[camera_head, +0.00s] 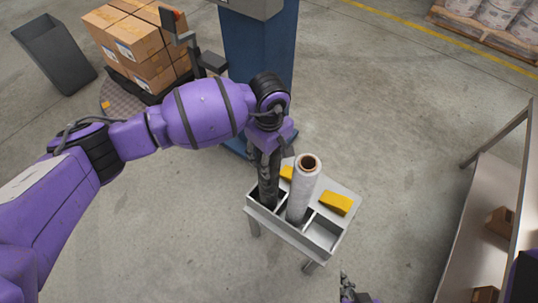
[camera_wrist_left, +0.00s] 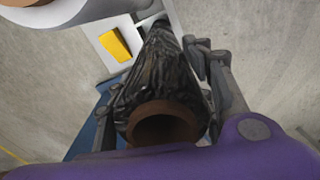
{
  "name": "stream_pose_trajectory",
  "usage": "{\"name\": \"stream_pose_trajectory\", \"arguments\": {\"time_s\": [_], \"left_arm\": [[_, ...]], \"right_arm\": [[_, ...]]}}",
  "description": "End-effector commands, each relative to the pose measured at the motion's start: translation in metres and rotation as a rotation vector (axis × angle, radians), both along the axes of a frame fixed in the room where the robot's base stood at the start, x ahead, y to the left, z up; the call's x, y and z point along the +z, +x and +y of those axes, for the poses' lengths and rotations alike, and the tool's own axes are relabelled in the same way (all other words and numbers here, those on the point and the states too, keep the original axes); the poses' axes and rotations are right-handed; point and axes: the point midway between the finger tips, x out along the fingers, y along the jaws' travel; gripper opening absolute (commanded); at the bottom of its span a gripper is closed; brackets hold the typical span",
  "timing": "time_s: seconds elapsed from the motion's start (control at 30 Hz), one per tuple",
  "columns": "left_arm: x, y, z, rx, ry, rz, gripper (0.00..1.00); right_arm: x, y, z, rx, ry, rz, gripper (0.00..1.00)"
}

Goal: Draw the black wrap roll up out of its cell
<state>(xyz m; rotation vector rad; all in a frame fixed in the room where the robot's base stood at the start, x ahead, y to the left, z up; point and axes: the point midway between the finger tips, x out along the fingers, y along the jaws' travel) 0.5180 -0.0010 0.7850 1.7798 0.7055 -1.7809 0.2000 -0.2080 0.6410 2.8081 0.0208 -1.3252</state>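The black wrap roll (camera_head: 268,183) stands upright in the left cell of a grey rack (camera_head: 288,236), its lower end hidden inside. In the left wrist view the roll (camera_wrist_left: 160,75) shows its brown core end close to the camera. My left gripper (camera_wrist_left: 165,80) has a finger on each side of the roll; whether both fingers press on it is not clear. In the head view the left wrist hides the roll's top. My right gripper (camera_head: 352,290) shows only in part at the bottom edge, away from the rack; its fingers are not clear.
A white wrap roll (camera_head: 302,190) stands upright in the cell beside the black one. The right cell (camera_head: 322,233) looks empty. Yellow blocks (camera_head: 336,203) lie on the rack's top. A blue column (camera_head: 262,45) stands behind, a shelf (camera_head: 485,215) at right.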

Motion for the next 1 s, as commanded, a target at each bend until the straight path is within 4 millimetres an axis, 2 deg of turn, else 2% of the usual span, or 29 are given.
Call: {"name": "stream_pose_trajectory", "arguments": {"time_s": [0.03,0.3,0.53,1.0], "left_arm": [[0.0,0.0,0.0,0.0,0.0,-0.001,0.33],[0.0,0.001,0.0,0.0,0.0,-0.001,0.0],[0.003,0.001,0.0,0.0,0.0,-0.003,0.0],[0.034,0.002,0.0,-0.001,-0.001,-0.008,0.0]], "right_arm": [[0.0,0.0,0.0,0.0,0.0,0.0,0.0],[0.0,0.0,0.0,0.0,0.0,0.0,0.0],[0.002,0.001,0.0,0.0,0.0,-0.002,0.0],[0.022,0.015,0.0,0.0,0.0,-0.033,0.0]]}}
